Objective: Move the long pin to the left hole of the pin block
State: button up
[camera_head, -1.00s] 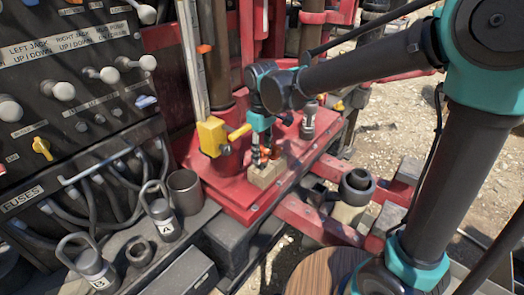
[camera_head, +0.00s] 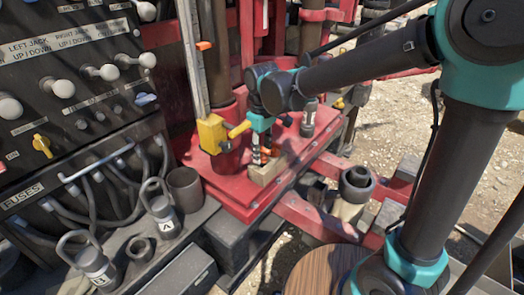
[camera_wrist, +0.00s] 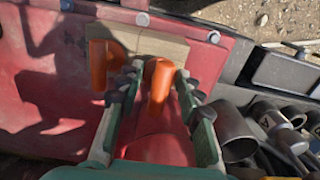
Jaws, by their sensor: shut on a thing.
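The tan pin block (camera_head: 266,174) sits on the red deck in the head view and lies across the top of the wrist view (camera_wrist: 150,42). My gripper (camera_wrist: 159,72) has its two teal fingers on either side of an orange pin (camera_wrist: 159,88) and is shut on it, beside the block. I take this to be the long pin, though its full length is hidden. A second orange pin (camera_wrist: 101,66) stands left of my fingers at the block. In the head view my gripper (camera_head: 258,155) points down at the block. The holes and pin lower ends are hidden.
A yellow bracket with a handle (camera_head: 212,134) is close left of my gripper. A grey-capped cylinder (camera_head: 309,118) stands behind right on the red deck. An open cup (camera_head: 185,190) and two ringed weights, A (camera_head: 163,215) and B (camera_head: 94,265), stand at lower left.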

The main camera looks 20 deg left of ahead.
jog(key=o, duration=1.3)
jog(key=shift+o, duration=0.2)
notch_tip(320, 180, up, 12)
